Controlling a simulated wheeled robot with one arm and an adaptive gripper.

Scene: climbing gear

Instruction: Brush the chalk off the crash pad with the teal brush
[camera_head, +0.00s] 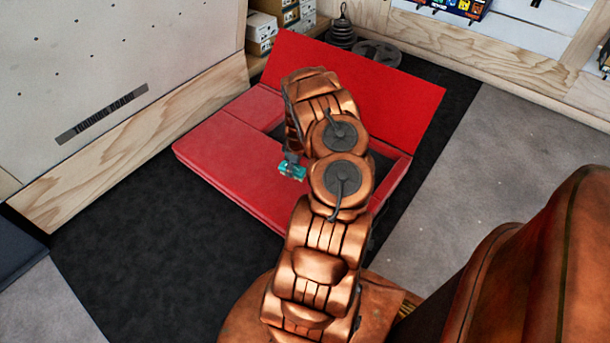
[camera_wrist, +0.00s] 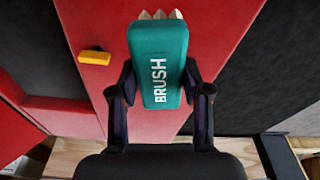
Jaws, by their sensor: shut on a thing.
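The teal brush (camera_wrist: 160,67), lettered BRUSH with pale bristles at its far end, is held between the two fingers of my gripper (camera_wrist: 158,88). In the head view the brush (camera_head: 291,171) shows small and teal below my gripper (camera_head: 291,158), over the crash pad. The red crash pad (camera_head: 225,160) lies on dark matting with one panel raised at the back. It also shows in the wrist view (camera_wrist: 105,20) beneath the brush. My arm hides part of the pad. I cannot make out the chalk in either view, nor whether the bristles touch the pad.
A small yellow block (camera_wrist: 95,58) is on the red surface left of the brush. A pale panelled wall (camera_head: 110,60) stands at the left. Boxes (camera_head: 262,32), a kettlebell-like black weight (camera_head: 342,30) and a grey disc (camera_head: 378,53) stand behind. Dark matting (camera_head: 160,245) at front left is clear.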

